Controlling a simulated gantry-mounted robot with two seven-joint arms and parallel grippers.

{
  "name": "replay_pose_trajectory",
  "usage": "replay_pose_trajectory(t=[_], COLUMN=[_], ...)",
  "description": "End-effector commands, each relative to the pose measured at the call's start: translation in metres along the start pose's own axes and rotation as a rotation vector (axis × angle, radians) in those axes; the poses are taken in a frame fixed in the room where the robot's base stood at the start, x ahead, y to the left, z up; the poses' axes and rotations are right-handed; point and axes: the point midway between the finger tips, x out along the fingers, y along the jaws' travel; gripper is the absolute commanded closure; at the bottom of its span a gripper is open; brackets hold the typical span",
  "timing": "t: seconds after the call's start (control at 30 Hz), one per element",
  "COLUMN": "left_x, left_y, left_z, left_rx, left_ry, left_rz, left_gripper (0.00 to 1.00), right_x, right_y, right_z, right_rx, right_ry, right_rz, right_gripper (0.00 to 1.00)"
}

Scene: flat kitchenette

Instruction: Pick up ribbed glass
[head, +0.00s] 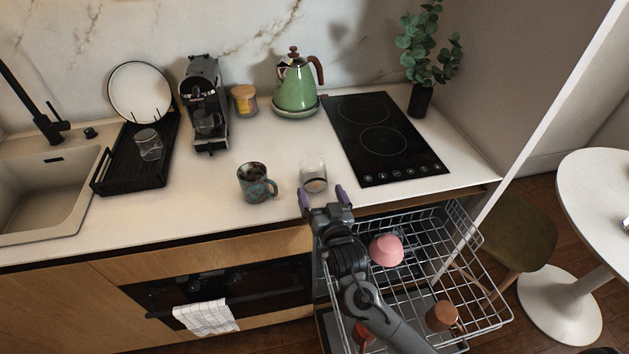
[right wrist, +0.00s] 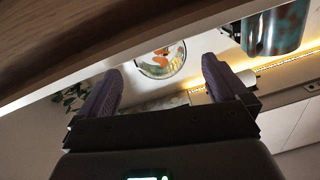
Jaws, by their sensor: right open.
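A clear glass (head: 313,174) stands upright on the counter near its front edge, right of the patterned mug. Another clear glass (head: 150,146) sits in the black dish rack; I cannot tell for sure which one is ribbed. My right gripper (head: 323,196) is open and empty at the counter's front edge, just in front of the counter glass, its fingers pointing towards it. In the right wrist view a round glass (right wrist: 160,60) shows between and beyond the open fingers, with orange and white patches seen in it. My left gripper is not in view.
The blue-brown mug (head: 254,184) stands left of the counter glass. The black cooktop (head: 382,140) lies to the right, the green kettle (head: 295,88) behind. The open dishwasher rack (head: 470,312) with a pink bowl (head: 386,250) is below my right arm.

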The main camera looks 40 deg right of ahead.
Motion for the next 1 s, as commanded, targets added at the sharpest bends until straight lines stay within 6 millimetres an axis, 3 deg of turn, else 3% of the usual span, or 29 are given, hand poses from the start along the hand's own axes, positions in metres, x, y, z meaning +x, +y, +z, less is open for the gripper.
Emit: replay_pose_trajectory(t=[0.33, 0.63, 1.0], left_x=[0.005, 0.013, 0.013], left_y=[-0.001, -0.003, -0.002], left_z=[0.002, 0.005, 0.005], left_rx=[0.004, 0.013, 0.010], left_ry=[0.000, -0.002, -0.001], left_rz=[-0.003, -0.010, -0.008], left_gripper=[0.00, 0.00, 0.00], right_x=[0.024, 0.060, 0.066], right_y=[0.001, 0.004, 0.004], right_z=[-0.001, -0.002, -0.002], right_rx=[-0.001, 0.000, 0.001], right_ry=[0.002, 0.001, -0.001], right_rz=[-0.001, 0.000, 0.000], right_gripper=[0.00, 0.00, 0.03])
